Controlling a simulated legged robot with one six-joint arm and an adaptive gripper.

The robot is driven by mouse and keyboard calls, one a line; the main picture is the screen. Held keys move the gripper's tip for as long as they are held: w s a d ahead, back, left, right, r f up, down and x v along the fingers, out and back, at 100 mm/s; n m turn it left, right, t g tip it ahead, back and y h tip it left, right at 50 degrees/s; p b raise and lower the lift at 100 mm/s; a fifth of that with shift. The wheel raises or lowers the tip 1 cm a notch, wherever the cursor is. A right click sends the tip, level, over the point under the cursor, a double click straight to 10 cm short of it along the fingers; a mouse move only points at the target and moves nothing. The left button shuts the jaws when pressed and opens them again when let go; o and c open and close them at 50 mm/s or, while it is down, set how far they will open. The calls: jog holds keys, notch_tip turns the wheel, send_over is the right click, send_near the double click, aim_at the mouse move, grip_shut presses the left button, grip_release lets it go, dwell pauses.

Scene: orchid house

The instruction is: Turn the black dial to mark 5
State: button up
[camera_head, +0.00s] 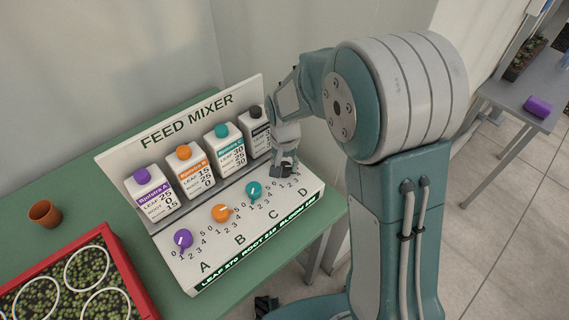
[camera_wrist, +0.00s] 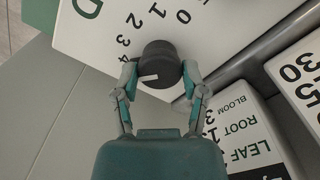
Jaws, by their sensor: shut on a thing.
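The black dial (camera_wrist: 160,65) sits on the white panel by the letter D in the wrist view. My gripper (camera_wrist: 160,80) is shut on it, with one finger on each side. The dial's white pointer line faces the left finger, just beyond the printed 4. Marks 0 to 4 show around the dial; mark 5 is not visible, and the left finger covers the panel past the 4. In the head view, my gripper (camera_head: 286,170) is over the D end of the feed mixer (camera_head: 215,262) and mostly hides the dial.
Purple (camera_head: 183,239), orange (camera_head: 221,213) and teal (camera_head: 254,190) dials stand left of my gripper. Several labelled bottles stand behind them, the black-capped bottle (camera_head: 257,130) close to my gripper. A red-rimmed tray (camera_head: 128,272) and a terracotta pot (camera_head: 45,213) are on the green bench (camera_head: 75,187).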

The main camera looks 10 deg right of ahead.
jog(key=shift+f, duration=0.1)
jog(key=shift+n, duration=3)
jog(key=o, duration=1.2)
jog(key=shift+a, duration=0.1)
jog(key=shift+c, duration=0.2)
notch_tip(320, 180, up, 12)
